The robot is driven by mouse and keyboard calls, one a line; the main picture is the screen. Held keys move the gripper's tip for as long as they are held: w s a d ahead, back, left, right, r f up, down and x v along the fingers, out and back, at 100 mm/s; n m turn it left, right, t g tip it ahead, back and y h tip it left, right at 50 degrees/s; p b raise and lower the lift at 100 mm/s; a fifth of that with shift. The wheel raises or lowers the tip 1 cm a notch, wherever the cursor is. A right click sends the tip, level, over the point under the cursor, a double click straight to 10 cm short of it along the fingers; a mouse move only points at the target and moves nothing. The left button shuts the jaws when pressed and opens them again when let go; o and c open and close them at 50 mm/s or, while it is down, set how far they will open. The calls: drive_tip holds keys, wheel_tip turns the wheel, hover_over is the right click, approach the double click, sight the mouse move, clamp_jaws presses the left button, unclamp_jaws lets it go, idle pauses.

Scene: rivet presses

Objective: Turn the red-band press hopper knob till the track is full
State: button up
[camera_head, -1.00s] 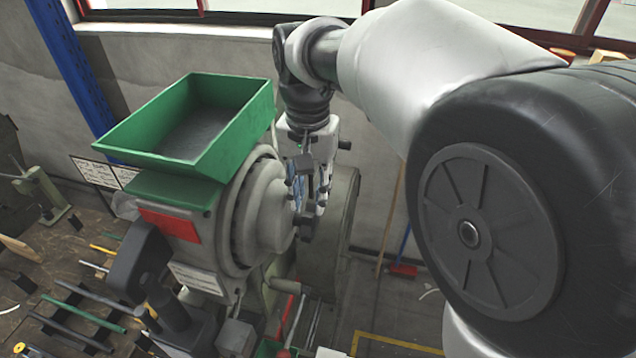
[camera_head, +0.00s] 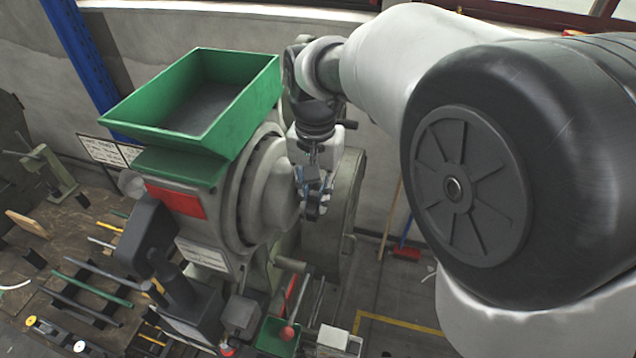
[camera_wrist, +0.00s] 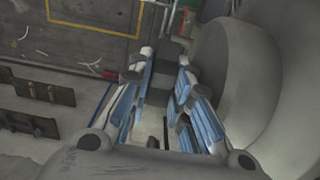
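The press with the red band (camera_head: 176,201) carries a green hopper (camera_head: 158,136) over a grey round housing with a hub. My gripper (camera_head: 313,205) is at the right side of this hub, pointing down. In the wrist view, the two blue-padded fingers (camera_wrist: 160,75) stand apart beside the round grey hub (camera_wrist: 222,62). A dark block shows between the fingertips; I cannot tell whether it is the knob or whether the fingers grip it. In the head view the knob is hidden by my gripper. The track's fill cannot be made out.
A bench at left holds several rods (camera_head: 98,280) and tools. A red-knobbed lever (camera_head: 288,331) and a small green bin (camera_head: 277,338) are below the hub. Behind my gripper stands a large grey-green wheel-like guard (camera_head: 345,225). Floor with yellow line (camera_head: 400,322) lies at right.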

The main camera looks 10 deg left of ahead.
sight(313, 201)
clamp_jaws()
drive_tip(key=shift+f+t+b, duration=0.15)
drive_tip(key=shift+t+b, duration=0.15)
drive_tip(key=shift+b, duration=0.4)
drive_tip(key=shift+s+t+b, duration=0.2)
drive_tip(key=shift+t+b, duration=0.3)
drive_tip(key=shift+b, duration=0.3)
drive_tip(key=shift+o, duration=2.2)
unclamp_jaws()
drive_tip(key=shift+r, duration=0.25)
wheel_tip(313, 201, up, 12)
drive_tip(key=s, duration=0.1)
drive_tip(key=shift+s+a+f, duration=0.15)
drive_tip(key=shift+s, duration=0.2)
